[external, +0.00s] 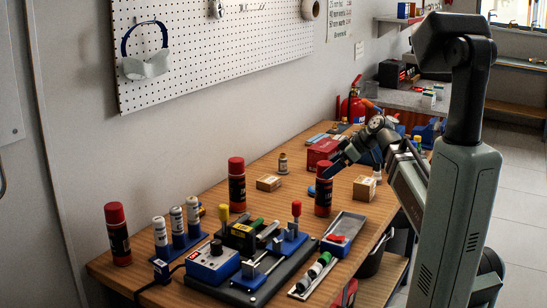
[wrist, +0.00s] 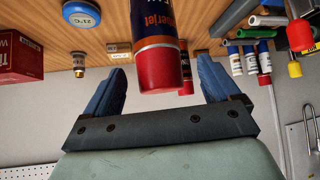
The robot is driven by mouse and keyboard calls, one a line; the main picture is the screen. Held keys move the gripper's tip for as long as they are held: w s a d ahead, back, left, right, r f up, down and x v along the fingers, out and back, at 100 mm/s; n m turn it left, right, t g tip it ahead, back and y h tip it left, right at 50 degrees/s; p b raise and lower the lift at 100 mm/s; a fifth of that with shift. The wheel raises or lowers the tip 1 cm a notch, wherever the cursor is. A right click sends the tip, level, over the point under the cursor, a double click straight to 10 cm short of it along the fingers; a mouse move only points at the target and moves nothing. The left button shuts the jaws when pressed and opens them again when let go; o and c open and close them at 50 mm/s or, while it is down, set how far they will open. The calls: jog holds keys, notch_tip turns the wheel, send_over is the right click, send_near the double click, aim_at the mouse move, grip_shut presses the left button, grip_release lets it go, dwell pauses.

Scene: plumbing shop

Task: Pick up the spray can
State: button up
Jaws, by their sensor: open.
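Three black spray cans with red caps stand upright on the wooden bench in the external view: one spray can (external: 323,190) on the right, one (external: 236,186) at the middle and one (external: 118,240) at the left. My gripper (external: 332,168) is beside the upper part of the right can. In the wrist view, where the scene appears upside down, that can (wrist: 158,40) shows large between the two blue fingers of my gripper (wrist: 160,75). The fingers are apart, and I see no clear contact with the can. Another can's red cap (wrist: 186,72) shows partly behind it.
A clamp fixture (external: 240,262) with levers, white-labelled tubes (external: 177,222) and a metal tray (external: 345,232) crowd the near bench. Small cardboard boxes (external: 269,183) (external: 364,188), a red box (external: 322,151) and a blue round tin (wrist: 82,14) are near the right can.

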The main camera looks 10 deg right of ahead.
aim_at(324, 189)
jog(key=x, duration=0.3)
jog(key=shift+w+a+f, duration=0.1)
jog(key=shift+w+f, duration=0.05)
jog(key=shift+f, duration=0.05)
jog(key=shift+c, duration=0.3)
jog(key=c, duration=1.6)
jog(key=shift+r, duration=0.1)
